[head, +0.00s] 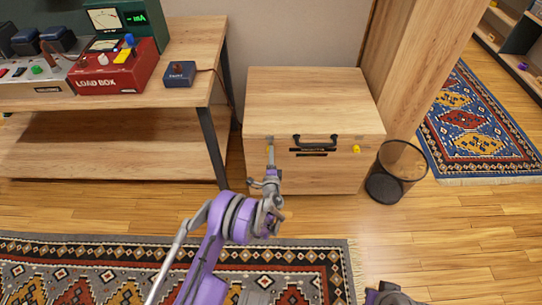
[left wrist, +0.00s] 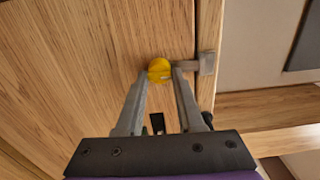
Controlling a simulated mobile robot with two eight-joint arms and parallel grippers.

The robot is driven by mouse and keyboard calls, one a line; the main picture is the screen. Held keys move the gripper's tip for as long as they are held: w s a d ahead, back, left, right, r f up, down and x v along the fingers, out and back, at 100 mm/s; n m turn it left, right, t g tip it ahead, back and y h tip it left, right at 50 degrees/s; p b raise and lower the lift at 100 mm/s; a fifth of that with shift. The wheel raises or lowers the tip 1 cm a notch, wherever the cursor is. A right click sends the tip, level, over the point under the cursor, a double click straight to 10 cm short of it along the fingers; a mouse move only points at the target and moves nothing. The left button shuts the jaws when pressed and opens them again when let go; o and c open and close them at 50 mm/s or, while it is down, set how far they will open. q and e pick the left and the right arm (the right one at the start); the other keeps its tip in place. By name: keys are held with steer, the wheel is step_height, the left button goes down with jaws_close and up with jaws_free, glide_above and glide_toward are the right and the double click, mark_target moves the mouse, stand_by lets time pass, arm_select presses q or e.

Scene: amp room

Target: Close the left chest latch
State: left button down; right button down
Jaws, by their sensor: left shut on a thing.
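The wooden chest (head: 315,95) stands against the wall with its lid down. In the head view my left gripper (head: 270,150) reaches to the left part of its front and hides most of the left latch there. In the left wrist view the left latch shows as a yellow knob (left wrist: 159,70) on a grey metal arm joined to a grey plate (left wrist: 207,63). My left gripper (left wrist: 160,82) has its two fingertips closed on the knob. My right gripper (head: 390,294) is only partly in view at the bottom edge; its fingers cannot be made out.
A black handle (head: 316,140) and the right latch's yellow knob (head: 356,149) are on the chest front. A wire bin (head: 396,172) stands right of the chest. A workbench (head: 190,62) with instruments stands left. A patterned rug (head: 310,262) lies in front.

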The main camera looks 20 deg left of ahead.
arm_select(q)
steer(key=shift+n, duration=0.3)
stand_by(0.4)
steer(key=c, duration=0.5)
jaws_free()
steer(key=shift+s, duration=0.15)
steer(key=p+v, duration=0.2)
steer(key=v, duration=0.8)
steer(key=shift+s+d, duration=0.15)
steer(key=shift+s, duration=0.15)
